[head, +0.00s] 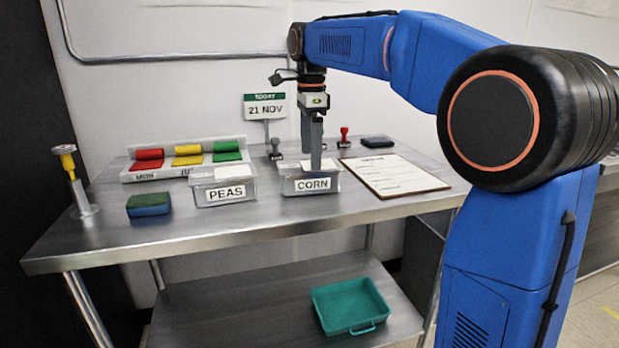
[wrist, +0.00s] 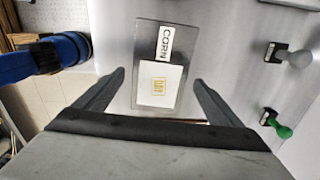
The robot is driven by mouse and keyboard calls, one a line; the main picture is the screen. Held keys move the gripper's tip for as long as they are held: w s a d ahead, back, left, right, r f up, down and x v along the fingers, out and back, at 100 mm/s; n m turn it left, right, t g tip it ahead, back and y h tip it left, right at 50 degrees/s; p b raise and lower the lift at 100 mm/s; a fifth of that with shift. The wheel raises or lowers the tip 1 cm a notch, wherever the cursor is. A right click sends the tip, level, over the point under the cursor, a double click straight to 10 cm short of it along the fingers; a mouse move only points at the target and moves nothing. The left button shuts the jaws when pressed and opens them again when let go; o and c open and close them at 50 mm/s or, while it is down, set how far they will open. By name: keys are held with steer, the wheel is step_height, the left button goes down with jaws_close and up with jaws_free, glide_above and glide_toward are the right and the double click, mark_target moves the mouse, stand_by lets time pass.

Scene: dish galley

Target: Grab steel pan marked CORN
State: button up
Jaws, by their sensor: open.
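The steel pan marked CORN (head: 291,187) stands on the steel table, right of the PEAS pan. My gripper (head: 312,165) points down over it, its fingers in front of or at the pan's opening; I cannot tell whether they touch it. In the wrist view the CORN pan (wrist: 144,35) lies ahead of and between the spread fingers of my gripper (wrist: 159,77). The pan shows its CORN label and a white square with a gold mark. The gripper is open and holds nothing.
The PEAS pan (head: 222,209) stands close on the left. A clipboard (head: 394,188) lies to the right. A date sign (head: 265,106) and stamps (head: 344,138) stand behind. A sponge (head: 149,204) lies left. A green tray (head: 350,306) sits on the lower shelf.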

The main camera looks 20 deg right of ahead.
mark_target(310, 171)
steer(key=shift+a+f, duration=0.1)
steer(key=shift+f, duration=2.95)
steer(key=shift+c, duration=0.6)
steer(key=c, duration=1.3)
steer(key=shift+r, duration=0.1)
steer(key=shift+c, duration=0.2)
steer(key=shift+r, duration=0.1)
